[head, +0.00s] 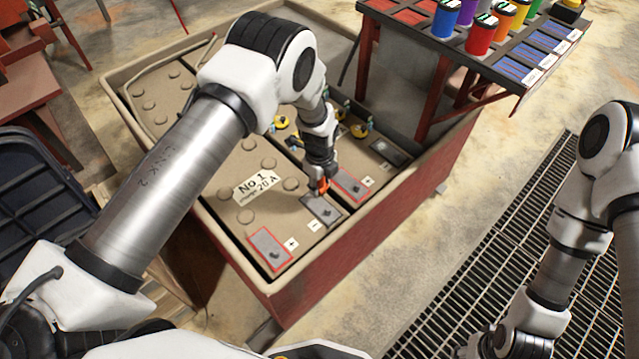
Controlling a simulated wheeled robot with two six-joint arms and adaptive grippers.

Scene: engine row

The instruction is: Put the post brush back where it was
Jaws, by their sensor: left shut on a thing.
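My left gripper (321,178) points down over the battery box, at the near end of the batteries. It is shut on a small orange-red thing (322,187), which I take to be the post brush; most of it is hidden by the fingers. It is just above or touching the grey terminal pad (322,210) marked minus; I cannot tell which. Red-edged pads marked plus lie on either side, one on the near battery (269,247) and one on the far battery (352,185). My right gripper is out of view; only its arm shows at the right.
The red battery box (370,250) has a raised tan rim around the batteries. A shelf (480,62) with coloured cups and blue and red labelled slots stands at the upper right. A floor grating (480,270) lies at the right.

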